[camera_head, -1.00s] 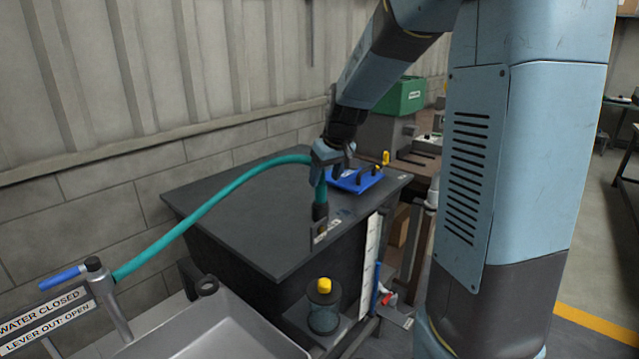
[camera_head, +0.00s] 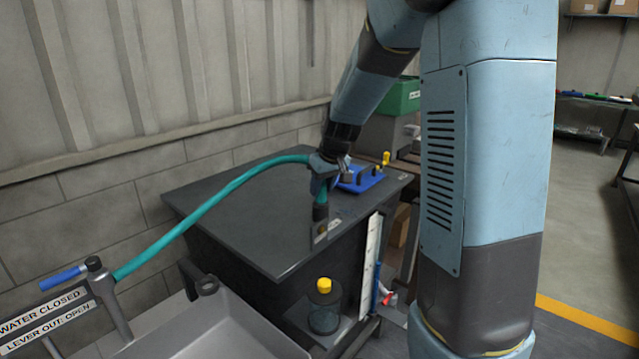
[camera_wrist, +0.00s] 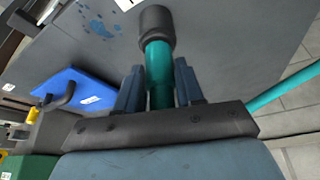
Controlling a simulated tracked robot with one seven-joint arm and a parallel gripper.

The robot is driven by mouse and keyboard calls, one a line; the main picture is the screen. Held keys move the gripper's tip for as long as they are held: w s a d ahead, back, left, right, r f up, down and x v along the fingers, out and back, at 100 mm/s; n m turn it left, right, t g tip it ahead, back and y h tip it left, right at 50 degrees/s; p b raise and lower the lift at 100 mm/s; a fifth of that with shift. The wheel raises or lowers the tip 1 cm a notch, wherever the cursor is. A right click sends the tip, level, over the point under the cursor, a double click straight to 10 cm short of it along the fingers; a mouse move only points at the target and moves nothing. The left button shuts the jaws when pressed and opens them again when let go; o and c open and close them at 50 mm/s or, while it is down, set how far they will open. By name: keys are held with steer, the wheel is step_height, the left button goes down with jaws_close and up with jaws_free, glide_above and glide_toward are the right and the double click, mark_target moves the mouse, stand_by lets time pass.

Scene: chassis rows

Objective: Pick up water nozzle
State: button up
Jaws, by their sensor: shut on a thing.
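The water nozzle is a dark grey cylinder at the end of a teal hose; in the head view the nozzle (camera_head: 320,212) points down just below my gripper (camera_head: 322,180). In the wrist view the nozzle (camera_wrist: 156,28) sticks out beyond my fingers, and the teal part behind it is between them. My gripper (camera_wrist: 160,88) is shut on this teal part. The hose (camera_head: 205,208) arches from my gripper down left to a pipe with a blue lever. Whether the nozzle tip touches the dark table (camera_head: 235,215) is unclear.
A grey basin (camera_head: 215,325) stands in front. A jar with a yellow cap (camera_head: 324,308) sits on a low shelf. The table's left part is clear.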

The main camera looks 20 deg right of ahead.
jaws_close()
steer(key=shift+r, duration=0.15)
step_height(320, 180, up, 10)
steer(key=shift+f, duration=0.1)
stand_by(0.4)
